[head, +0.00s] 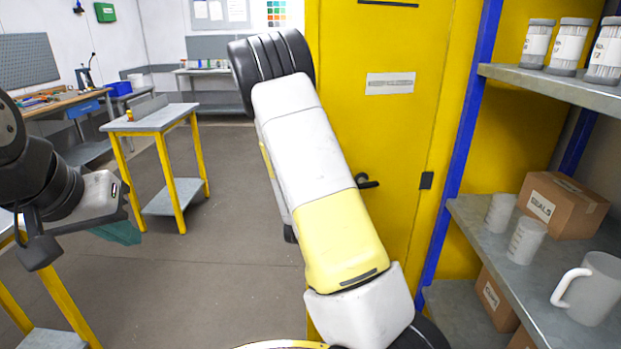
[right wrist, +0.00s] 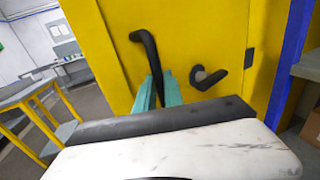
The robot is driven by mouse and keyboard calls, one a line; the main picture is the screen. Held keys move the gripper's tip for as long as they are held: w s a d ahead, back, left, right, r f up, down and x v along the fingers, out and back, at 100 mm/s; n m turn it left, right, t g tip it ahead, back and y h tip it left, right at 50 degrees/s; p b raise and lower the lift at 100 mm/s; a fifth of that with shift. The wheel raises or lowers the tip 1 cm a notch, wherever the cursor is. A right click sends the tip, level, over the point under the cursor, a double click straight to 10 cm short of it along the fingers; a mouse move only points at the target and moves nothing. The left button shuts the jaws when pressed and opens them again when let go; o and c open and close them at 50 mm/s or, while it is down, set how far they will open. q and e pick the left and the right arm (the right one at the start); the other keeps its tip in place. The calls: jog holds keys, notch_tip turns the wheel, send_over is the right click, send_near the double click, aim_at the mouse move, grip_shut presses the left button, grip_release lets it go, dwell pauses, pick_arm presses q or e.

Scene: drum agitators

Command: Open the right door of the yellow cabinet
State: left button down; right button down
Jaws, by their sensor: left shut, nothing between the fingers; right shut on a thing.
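The yellow cabinet (head: 335,40) stands ahead, its front partly hidden by my right arm. I cannot tell which door the held handle belongs to. The head view hides my right gripper. My left gripper (head: 120,232) is shut and empty at the left, away from the cabinet.
A blue-posted shelf (head: 490,215) with a cardboard box (head: 562,205), cups and a mug (head: 590,288) stands close at the right. A small yellow-legged table (head: 150,120) and a workbench (head: 60,103) stand at the left. Grey floor (head: 220,240) is clear between them and the cabinet.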

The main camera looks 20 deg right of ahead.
jog(key=shift+s+d+r, duration=0.1)
jog(key=shift+d+r, duration=0.05)
jog(key=shift+d, duration=0.25)
jog(key=c, duration=1.5)
grip_release()
jog(key=shift+o, duration=0.2)
jog(key=shift+a, duration=0.1)
jog(key=shift+s+a, duration=0.1)
jog(key=shift+a, duration=0.1)
jog(key=v, duration=0.7)
jog(key=shift+s, duration=0.2)
